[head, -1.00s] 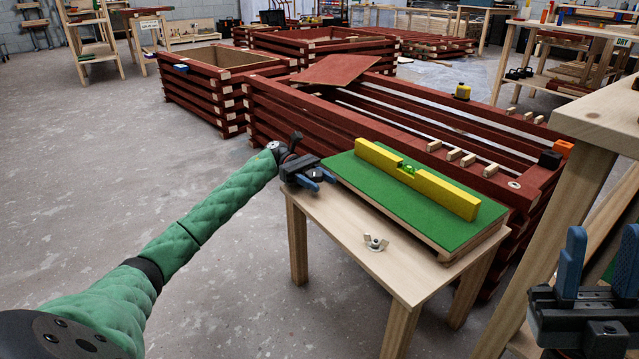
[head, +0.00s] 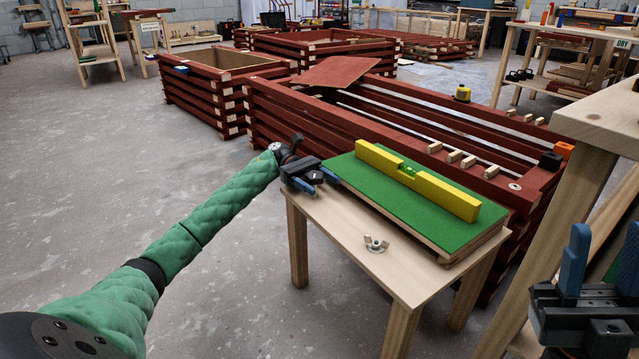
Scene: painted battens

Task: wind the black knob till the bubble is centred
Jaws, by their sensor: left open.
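A yellow spirit level (head: 440,193) lies along a green-topped board (head: 400,205) on a small wooden table (head: 335,225). Its green vial (head: 408,171) is near the middle; the bubble is too small to place. The black knob (head: 315,177) is at the board's left end, with a pale mark on it. My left gripper (head: 316,181) is open there, its blue fingers on either side of the knob; I cannot tell if they touch it. My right gripper (head: 598,262) is open and empty at the lower right, away from the board.
A metal wing nut (head: 376,244) lies on the table's front part. Red slatted frames (head: 330,115) stand close behind, with small wooden blocks (head: 454,157) and a yellow tape measure (head: 462,93) on them. A wooden bench (head: 605,125) stands at right. The floor at left is clear.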

